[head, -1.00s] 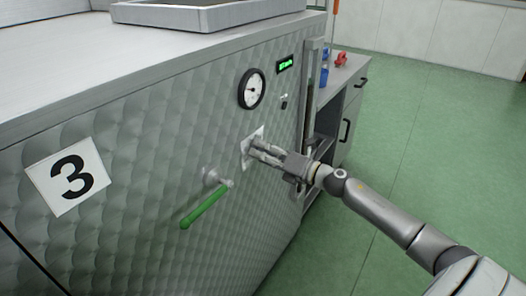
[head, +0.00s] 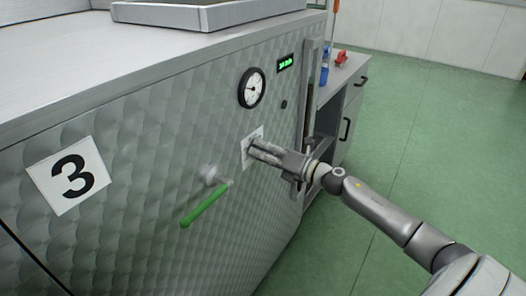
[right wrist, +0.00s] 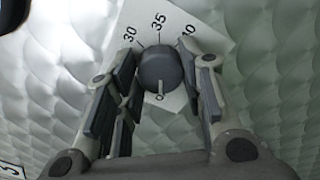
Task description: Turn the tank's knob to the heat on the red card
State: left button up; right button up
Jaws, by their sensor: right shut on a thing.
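The tank (head: 130,130) has a quilted steel front with a number 3 sign (head: 68,175). The dark round knob (right wrist: 158,70) sits on a white scale card (right wrist: 184,22) marked 30, 35 and 40. A pale mark shows low on its face; I cannot tell its exact setting. My right gripper (head: 254,149) is shut on the knob, with a finger on either side in the right wrist view (right wrist: 166,64). In the head view the fingers hide the knob, and part of the card (head: 246,157) shows. My left gripper is not in view. I see no red card.
A round dial (head: 252,88) and a green-lit display (head: 286,64) are above the knob. A green-handled lever (head: 206,205) sticks out to the lower left. A bench (head: 342,78) with blue and red items stands beyond the tank. The green floor (head: 440,130) at right is clear.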

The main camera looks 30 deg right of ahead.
jog(key=m+p, duration=0.3)
jog(key=m, duration=0.1)
jog(key=shift+r, duration=0.15)
jog(key=m+p, duration=0.3)
jog(key=m, duration=0.2)
jog(key=shift+m, duration=0.3)
jog(key=shift+f+m+p, duration=0.15)
jog(key=shift+m+p, duration=1.1)
jog(key=shift+m, duration=1.25)
jog(key=shift+f+m+p, duration=0.1)
jog(key=shift+m+p, duration=1.1)
jog(key=shift+m, duration=1.3)
jog(key=o, duration=1)
